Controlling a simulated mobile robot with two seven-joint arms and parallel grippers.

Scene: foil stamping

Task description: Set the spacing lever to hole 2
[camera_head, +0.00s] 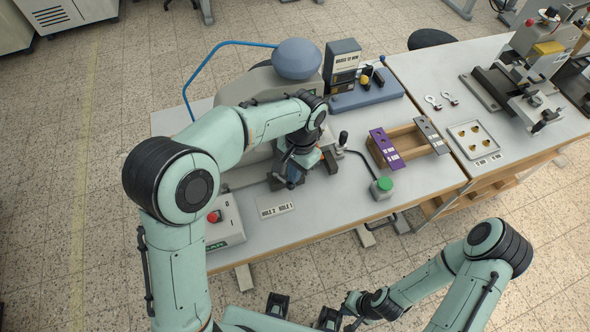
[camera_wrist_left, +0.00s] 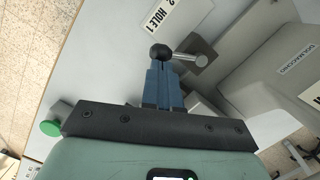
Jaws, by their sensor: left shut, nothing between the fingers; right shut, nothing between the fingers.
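A lever with a black ball knob (camera_wrist_left: 160,52) and a short metal rod (camera_wrist_left: 184,57) shows in the left wrist view, beside a grey bracket (camera_wrist_left: 204,50). The white label plate (camera_head: 276,207) reading HOLE 2 and HOLE 1 lies on the bench; part of it, with HOLE 1, shows in the left wrist view (camera_wrist_left: 160,14). My left gripper (camera_head: 288,178) is shut and empty, its blue fingertips (camera_wrist_left: 161,66) right at the knob; I cannot tell whether they touch. In the head view my arm hides the lever. My right gripper (camera_head: 350,311) is shut and empty, away from the bench.
A grey control box (camera_head: 223,222) with a red button stands left of the plate. A green button box (camera_head: 381,187) and a wooden rack (camera_head: 402,143) with purple and grey bars stand to the right. Another black-knobbed lever (camera_head: 343,138) rises behind. The bench's front middle is clear.

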